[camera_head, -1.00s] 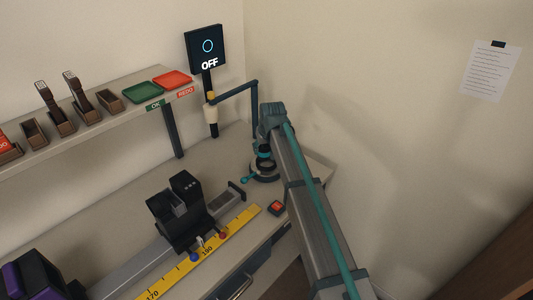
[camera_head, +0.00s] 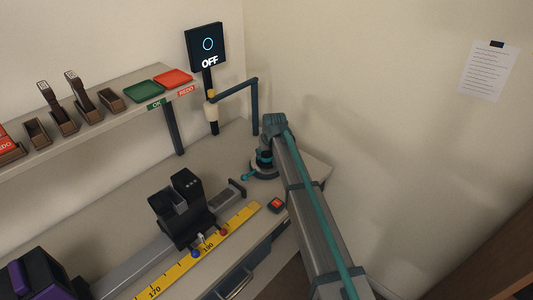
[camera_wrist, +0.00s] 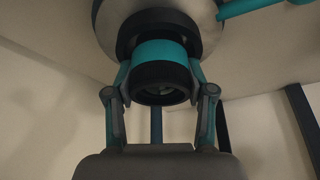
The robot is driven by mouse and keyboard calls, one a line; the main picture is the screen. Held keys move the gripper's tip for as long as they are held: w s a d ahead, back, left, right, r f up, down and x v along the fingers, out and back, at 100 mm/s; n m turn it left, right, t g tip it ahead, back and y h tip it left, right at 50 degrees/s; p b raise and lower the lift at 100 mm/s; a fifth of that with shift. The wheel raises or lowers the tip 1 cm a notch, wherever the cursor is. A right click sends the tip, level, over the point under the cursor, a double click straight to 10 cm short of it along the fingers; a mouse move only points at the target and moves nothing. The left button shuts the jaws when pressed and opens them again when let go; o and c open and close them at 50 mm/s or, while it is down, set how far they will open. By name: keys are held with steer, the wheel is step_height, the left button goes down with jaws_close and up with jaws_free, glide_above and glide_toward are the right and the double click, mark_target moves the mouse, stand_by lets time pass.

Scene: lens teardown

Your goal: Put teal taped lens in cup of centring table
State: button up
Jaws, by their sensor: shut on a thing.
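The teal taped lens (camera_wrist: 161,53) is a dark barrel with a teal band, held between the two fingers of my gripper (camera_wrist: 160,72). In the head view the lens (camera_head: 264,157) is upright at the centring table (camera_head: 264,173), below my wrist. The table shows in the wrist view as a grey disc (camera_wrist: 206,30) with a teal handle (camera_wrist: 252,8). The dark ring of its cup (camera_wrist: 126,35) surrounds the far end of the lens. I cannot tell whether the lens is fully seated, as that end is hidden.
A post with an OFF screen (camera_head: 207,46) and a bent dark arm (camera_head: 237,89) stand behind the centring table. A red-topped button box (camera_head: 276,204) sits in front. A bench rail with a black holder (camera_head: 181,215) and a yellow ruler (camera_head: 232,228) lie to the left.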

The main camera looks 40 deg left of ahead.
steer(key=o, duration=1.3)
steer(key=b+v, duration=0.2)
steer(key=v, duration=1)
steer(key=shift+w+r, duration=0.1)
steer(key=shift+r, duration=0.05)
